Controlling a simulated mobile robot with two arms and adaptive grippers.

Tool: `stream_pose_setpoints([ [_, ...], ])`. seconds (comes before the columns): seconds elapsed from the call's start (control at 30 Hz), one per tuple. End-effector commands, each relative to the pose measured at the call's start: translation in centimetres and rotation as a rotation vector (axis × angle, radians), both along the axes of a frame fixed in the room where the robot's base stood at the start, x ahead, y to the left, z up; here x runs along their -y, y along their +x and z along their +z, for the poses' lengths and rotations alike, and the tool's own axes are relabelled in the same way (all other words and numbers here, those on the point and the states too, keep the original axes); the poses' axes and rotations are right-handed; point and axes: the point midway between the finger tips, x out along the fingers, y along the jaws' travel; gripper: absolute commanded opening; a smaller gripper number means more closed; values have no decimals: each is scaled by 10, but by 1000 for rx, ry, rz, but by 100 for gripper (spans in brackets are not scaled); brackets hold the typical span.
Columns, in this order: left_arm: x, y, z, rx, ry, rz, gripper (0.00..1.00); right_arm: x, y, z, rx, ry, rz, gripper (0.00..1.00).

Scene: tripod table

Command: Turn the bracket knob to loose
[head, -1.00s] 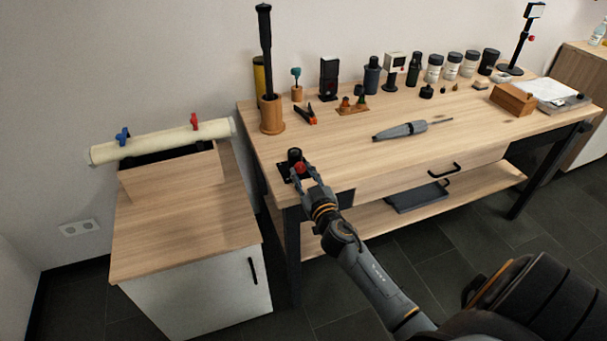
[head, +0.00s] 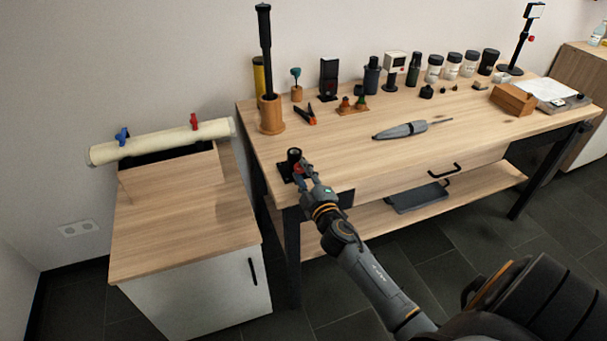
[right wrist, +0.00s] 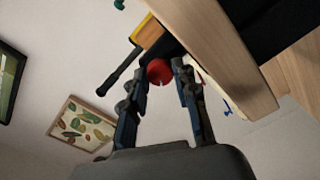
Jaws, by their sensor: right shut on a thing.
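The black bracket (head: 294,156) stands on a dark base plate at the front left corner of the workbench. Its red knob (head: 298,168) faces the front edge and is partly hidden by my right gripper (head: 303,172). In the right wrist view the round red knob (right wrist: 159,71) sits between the two fingertips of my right gripper (right wrist: 159,76), which is shut on it. A marking that tells tight from loose cannot be made out. My left gripper is not in view.
A tall black pole stands in a wooden cup (head: 271,118) behind the bracket. Orange-handled clamp (head: 306,115) and grey tool (head: 400,130) lie on the workbench (head: 350,155). A low cabinet (head: 185,225) with a rolled backdrop (head: 160,141) stands to the left.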

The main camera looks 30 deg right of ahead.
Motion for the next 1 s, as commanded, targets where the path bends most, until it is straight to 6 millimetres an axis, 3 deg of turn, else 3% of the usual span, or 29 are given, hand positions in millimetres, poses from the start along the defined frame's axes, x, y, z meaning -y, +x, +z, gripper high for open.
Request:
stream_pose_setpoints([
  [0.6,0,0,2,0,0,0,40,0,0,0,-133,-550,2,0],
  [1.0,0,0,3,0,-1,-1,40,-1,0,-1,-185,-762,2,0],
])
